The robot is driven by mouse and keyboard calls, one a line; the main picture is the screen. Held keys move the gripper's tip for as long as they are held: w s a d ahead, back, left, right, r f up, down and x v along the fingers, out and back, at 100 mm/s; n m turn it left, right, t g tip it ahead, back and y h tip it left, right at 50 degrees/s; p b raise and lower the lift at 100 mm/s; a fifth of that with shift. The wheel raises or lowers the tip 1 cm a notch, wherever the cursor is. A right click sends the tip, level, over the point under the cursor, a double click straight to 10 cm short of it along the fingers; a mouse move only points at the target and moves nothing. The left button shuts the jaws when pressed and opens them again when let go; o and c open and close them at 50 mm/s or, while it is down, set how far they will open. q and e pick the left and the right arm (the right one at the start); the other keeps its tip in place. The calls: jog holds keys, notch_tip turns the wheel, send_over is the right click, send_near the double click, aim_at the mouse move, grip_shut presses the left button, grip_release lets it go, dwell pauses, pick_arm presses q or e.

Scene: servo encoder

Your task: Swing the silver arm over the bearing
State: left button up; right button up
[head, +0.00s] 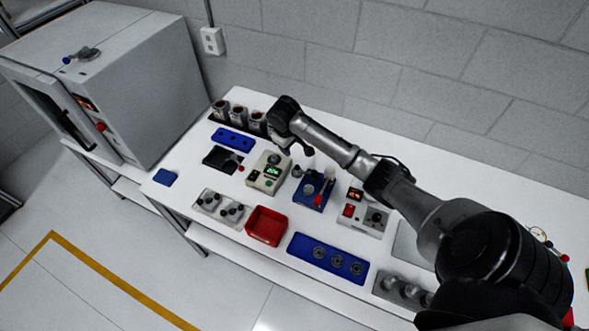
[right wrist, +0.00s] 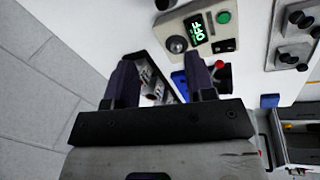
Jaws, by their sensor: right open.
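Several round metal rings, possibly bearings, lie on a blue tray (head: 306,244) nearer the front edge. My right gripper (head: 292,146) is above the table behind the fixture, partly hidden by its own wrist. In the right wrist view its jaws (right wrist: 163,85) are apart, with no object held. My left gripper is not in view.
A beige box (head: 255,185) with a green display, reading OFF in the right wrist view (right wrist: 178,22), stands left of the fixture. A red bin (head: 265,226), a grey box with a red display (head: 351,211) and metal cups (head: 238,114) stand around. A white oven (head: 140,70) is far left.

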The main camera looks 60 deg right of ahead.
aim_at(297, 166)
jog(key=x, duration=0.9)
jog(key=s+x, duration=0.1)
jog(key=x, duration=0.3)
jog(key=shift+a+f, duration=0.3)
jog(key=shift+f, duration=0.1)
jog(key=shift+c, duration=0.3)
grip_shut()
